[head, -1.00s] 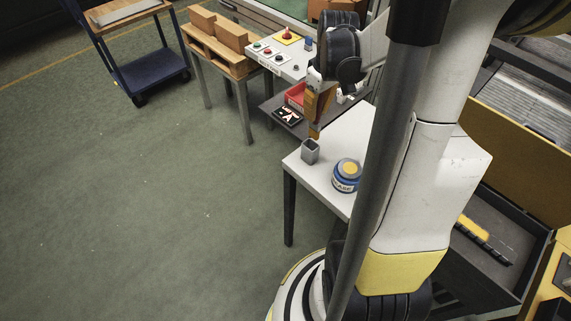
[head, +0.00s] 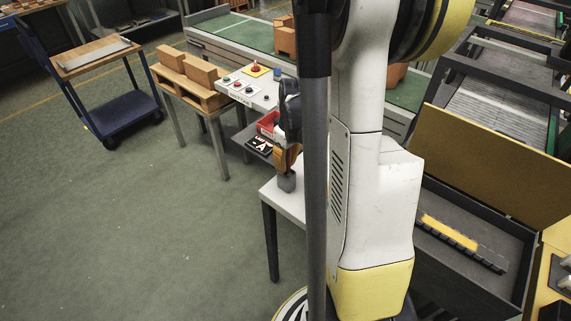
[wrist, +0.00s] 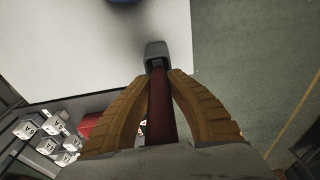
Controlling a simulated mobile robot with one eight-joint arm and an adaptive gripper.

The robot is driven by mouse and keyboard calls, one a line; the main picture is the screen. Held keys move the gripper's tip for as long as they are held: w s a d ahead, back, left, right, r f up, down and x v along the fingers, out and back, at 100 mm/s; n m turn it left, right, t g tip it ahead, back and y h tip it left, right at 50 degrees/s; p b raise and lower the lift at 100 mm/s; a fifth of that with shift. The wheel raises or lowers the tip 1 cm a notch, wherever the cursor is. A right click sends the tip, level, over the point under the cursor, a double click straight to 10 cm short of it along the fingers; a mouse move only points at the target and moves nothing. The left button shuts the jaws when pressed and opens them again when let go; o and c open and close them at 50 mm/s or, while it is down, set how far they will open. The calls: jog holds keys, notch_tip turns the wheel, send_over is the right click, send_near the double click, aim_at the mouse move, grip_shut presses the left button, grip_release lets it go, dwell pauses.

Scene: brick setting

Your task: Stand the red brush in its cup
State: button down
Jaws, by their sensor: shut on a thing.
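The red brush (wrist: 160,115) shows in the wrist view as a dark red handle between the two brown fingers of my gripper (wrist: 160,82), which are shut on it. Its far end meets the mouth of the grey square cup (wrist: 157,50). I cannot tell how deep the end sits in the cup. The cup stands near the edge of the white table and also shows in the head view (head: 287,183), with my gripper (head: 287,168) right above it. The brush is hidden in the head view.
A low shelf (head: 243,146) behind holds a red bin (head: 267,123). Lettered blocks (wrist: 45,140) show at lower left in the wrist view.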

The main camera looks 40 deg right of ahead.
jog(key=shift+f, duration=0.1)
jog(key=c, duration=1.7)
grip_release()
jog(key=shift+f, duration=0.1)
jog(key=shift+c, duration=0.2)
jog(key=o, duration=0.3)
jog(key=shift+o, duration=0.2)
jog(key=r+p, duration=0.1)
jog(key=r, duration=0.3)
jog(key=s+r+p, duration=0.1)
jog(key=r+p, duration=0.1)
jog(key=r, duration=0.2)
jog(key=r+p, duration=0.1)
jog(key=r, duration=0.3)
jog(key=shift+s+r, duration=0.15)
jog(key=shift+s, duration=0.1)
jog(key=s+a+r+t, duration=0.1)
jog(key=a+r+t, duration=0.1)
jog(key=a, duration=0.6)
jog(key=s+a+r+t, duration=0.2)
jog(key=a+r, duration=0.2)
jog(key=a, duration=0.5)
jog(key=s+a+r+t, duration=0.1)
jog(key=a+r, duration=0.2)
jog(key=a, duration=0.5)
jog(key=shift+s+a+m+t, duration=0.2)
jog(key=shift+a+m+t, duration=0.05)
jog(key=shift+m+t, duration=0.15)
